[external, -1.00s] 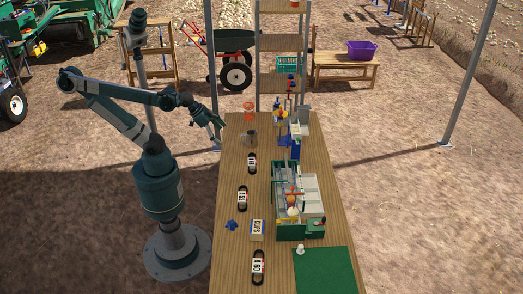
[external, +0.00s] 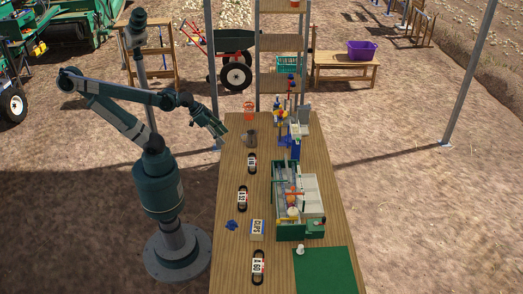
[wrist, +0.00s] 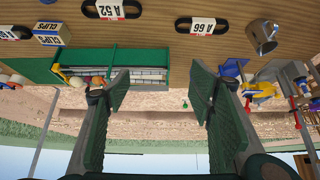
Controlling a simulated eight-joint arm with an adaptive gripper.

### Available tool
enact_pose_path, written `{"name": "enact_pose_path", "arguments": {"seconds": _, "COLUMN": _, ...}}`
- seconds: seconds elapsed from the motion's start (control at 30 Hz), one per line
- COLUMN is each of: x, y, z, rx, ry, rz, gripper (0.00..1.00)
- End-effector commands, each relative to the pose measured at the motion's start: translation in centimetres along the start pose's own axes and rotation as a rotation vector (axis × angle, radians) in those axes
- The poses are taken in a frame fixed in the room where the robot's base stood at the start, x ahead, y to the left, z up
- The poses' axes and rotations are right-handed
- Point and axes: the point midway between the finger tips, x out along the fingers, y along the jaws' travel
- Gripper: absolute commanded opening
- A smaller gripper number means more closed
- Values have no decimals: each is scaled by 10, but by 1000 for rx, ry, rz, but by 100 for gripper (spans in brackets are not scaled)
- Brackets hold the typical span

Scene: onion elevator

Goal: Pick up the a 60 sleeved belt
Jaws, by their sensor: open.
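The belt in the sleeve marked A 60 (external: 258,267) is a black loop with a white and red label. It lies at the near left of the wooden table in the external view. Similar sleeved belts marked A 52 (external: 242,198) and A 66 (external: 252,162) lie farther back; they also show in the wrist view, A 52 (wrist: 118,10) and A 66 (wrist: 203,26). My gripper (wrist: 160,85) is open and empty, above the table's far left edge, well away from the A 60 belt.
A clips box (external: 257,230) stands just behind the A 60 belt, with a blue piece (external: 231,225) to its left. A green crate (external: 290,232) is to the right, a green mat (external: 325,272) at the near right. A metal mug (external: 250,137) stands near my gripper.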

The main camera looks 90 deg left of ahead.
Motion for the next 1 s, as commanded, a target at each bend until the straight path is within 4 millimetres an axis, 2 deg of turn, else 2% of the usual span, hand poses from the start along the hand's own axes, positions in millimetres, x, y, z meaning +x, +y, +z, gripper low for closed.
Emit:
{"name": "enact_pose_path", "arguments": {"seconds": 0.17, "x": 1, "y": 5, "z": -7, "rx": 21, "ry": -8, "rz": 7, "gripper": 54}}
{"name": "enact_pose_path", "arguments": {"seconds": 0.37, "x": 5, "y": 20, "z": -25, "rx": 80, "ry": -32, "rz": 26, "gripper": 54}}
{"name": "enact_pose_path", "arguments": {"seconds": 0.67, "x": 17, "y": 54, "z": -62, "rx": 209, "ry": -81, "rz": 68, "gripper": 54}}
{"name": "enact_pose_path", "arguments": {"seconds": 1.0, "x": 38, "y": 102, "z": -100, "rx": 364, "ry": -136, "rz": 117, "gripper": 54}}
